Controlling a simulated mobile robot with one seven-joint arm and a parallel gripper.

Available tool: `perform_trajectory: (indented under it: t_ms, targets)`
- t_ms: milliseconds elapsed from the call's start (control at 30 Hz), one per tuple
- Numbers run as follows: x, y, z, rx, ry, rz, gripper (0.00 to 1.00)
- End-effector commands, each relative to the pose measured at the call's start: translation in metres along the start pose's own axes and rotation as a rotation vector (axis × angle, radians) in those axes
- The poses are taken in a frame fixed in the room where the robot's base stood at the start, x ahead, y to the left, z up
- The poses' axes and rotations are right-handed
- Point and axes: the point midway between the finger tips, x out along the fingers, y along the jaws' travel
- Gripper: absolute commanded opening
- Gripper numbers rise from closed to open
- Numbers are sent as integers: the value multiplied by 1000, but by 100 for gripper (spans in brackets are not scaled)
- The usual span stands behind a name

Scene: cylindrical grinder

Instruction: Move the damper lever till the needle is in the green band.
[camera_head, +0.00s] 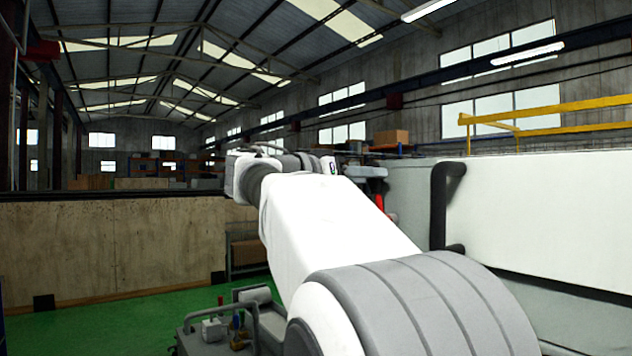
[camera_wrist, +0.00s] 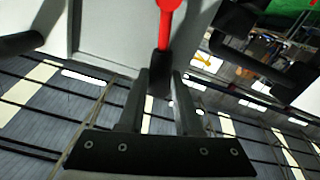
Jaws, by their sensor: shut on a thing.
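The damper lever is a red bar (camera_wrist: 168,20) with a black grip (camera_wrist: 160,64), at the top middle of the wrist view. My gripper (camera_wrist: 161,80) has its two dark fingers on either side of the black grip and is shut on it. In the head view a small red part (camera_head: 377,172) shows just past my arm, beside the pale machine; I cannot tell whether it is the lever. No gauge, needle or green band can be made out in either view.
A large pale machine housing (camera_head: 540,215) with a black bar handle (camera_head: 438,205) fills the right of the head view. A wooden panel wall (camera_head: 130,245) stands at left above open green floor (camera_head: 130,325). Yellow rails (camera_head: 560,108) run at upper right.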

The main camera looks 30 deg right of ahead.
Motion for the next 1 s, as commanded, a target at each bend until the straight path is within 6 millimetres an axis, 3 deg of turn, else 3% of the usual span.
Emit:
perform_trajectory:
  t_ms: [400, 800, 833, 1000]
  targets:
    - [0, 16, 4, 192, 3, 0, 0]
    - [0, 18, 1, 210, 2, 0, 0]
    - [0, 18, 1, 210, 2, 0, 34]
    - [0, 18, 1, 209, 2, 0, 63]
